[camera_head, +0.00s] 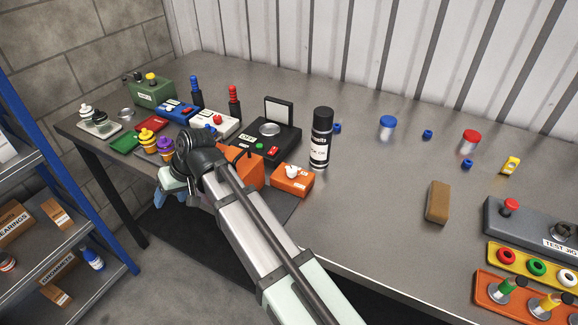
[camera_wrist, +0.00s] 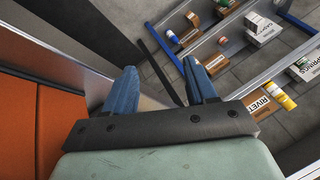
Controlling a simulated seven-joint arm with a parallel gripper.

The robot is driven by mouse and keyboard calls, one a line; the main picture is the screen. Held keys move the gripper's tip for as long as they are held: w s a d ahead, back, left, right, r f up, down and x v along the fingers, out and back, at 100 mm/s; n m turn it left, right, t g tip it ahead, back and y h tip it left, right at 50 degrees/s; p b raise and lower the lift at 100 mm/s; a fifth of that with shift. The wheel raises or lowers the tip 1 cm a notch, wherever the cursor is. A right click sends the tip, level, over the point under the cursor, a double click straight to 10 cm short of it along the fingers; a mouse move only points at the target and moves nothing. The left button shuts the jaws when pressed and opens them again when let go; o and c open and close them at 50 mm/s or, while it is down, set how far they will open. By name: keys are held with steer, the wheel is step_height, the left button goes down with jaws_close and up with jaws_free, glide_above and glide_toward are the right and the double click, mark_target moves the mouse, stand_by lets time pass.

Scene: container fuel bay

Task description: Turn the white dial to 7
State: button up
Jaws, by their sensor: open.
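The white dial (camera_head: 291,171) sits on top of a small orange box (camera_head: 293,183) near the table's front edge, right of my arm. The number it points to is too small to read. My gripper (camera_wrist: 163,82) is open and empty, its two blue fingers apart. In the head view my gripper (camera_head: 163,198) is at the table's front edge, well left of the dial and touching nothing that I can see. My arm partly hides a larger orange box (camera_head: 246,167) beside it. The dial does not show in the wrist view, where an orange surface (camera_wrist: 58,120) fills the left.
A black spray can (camera_head: 321,140) stands close behind the orange box. A black scale-like device (camera_head: 268,138) and several coloured boxes lie to the left. A brown block (camera_head: 438,202) lies to the right, with clear tabletop between. A shelf (camera_head: 60,235) stands at the left.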

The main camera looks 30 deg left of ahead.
steer(key=w+d+r+t, duration=0.1)
steer(key=w+d+r, duration=0.2)
steer(key=d+r, duration=0.4)
steer(key=w+d+r+t, duration=0.1)
steer(key=w+d+r, duration=0.2)
steer(key=d+r, duration=0.4)
steer(key=m+t+h, duration=0.2)
steer(key=m+t, duration=0.2)
steer(key=m, duration=0.1)
glide_toward(292, 169)
steer(key=shift+x, duration=4.25)
steer(key=shift+a, duration=0.1)
steer(key=shift+h, duration=0.3)
jaws_close()
